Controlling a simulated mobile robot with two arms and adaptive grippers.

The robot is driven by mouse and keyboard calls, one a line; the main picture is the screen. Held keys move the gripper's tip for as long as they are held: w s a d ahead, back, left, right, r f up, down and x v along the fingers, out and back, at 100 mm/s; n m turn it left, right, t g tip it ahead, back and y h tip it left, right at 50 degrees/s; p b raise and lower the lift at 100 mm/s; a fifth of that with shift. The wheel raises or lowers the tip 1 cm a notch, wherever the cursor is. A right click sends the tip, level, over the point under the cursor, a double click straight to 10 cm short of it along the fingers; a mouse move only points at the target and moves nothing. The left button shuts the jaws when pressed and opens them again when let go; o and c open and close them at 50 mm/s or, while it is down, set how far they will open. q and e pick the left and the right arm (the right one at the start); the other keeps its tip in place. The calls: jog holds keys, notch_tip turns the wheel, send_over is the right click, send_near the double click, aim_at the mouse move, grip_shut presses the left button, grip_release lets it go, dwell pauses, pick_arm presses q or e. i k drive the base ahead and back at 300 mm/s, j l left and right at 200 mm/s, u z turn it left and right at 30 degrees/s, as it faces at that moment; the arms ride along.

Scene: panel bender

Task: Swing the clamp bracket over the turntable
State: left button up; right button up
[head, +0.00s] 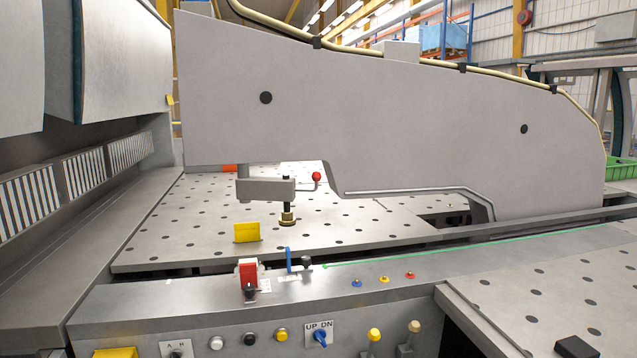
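The clamp bracket (265,190) is a grey block under the front of the large grey arm housing (400,120). A dark spindle with a brass foot (287,217) hangs from its right end, over the perforated grey table (200,215). I cannot tell whether the foot touches the table. A short lever with a red ball knob (316,176) sticks out to its right. I cannot make out a separate round turntable in the table surface. Neither of my grippers is in view.
A yellow block (246,232) stands on the table left of the foot. In front runs a control ledge with a red switch (248,272), a blue upright piece (288,259), coloured buttons and an UP/DN knob (320,338). Grey machine panels (125,50) stand at the left.

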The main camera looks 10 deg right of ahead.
aim_at(255, 188)
jog(key=i+l+u, duration=0.25)
jog(key=l, duration=0.4)
jog(key=i+l+u, duration=0.15)
jog(key=l, duration=0.25)
jog(key=i+l+u, duration=0.15)
jog(key=i+l, duration=0.1)
jog(key=l, duration=0.1)
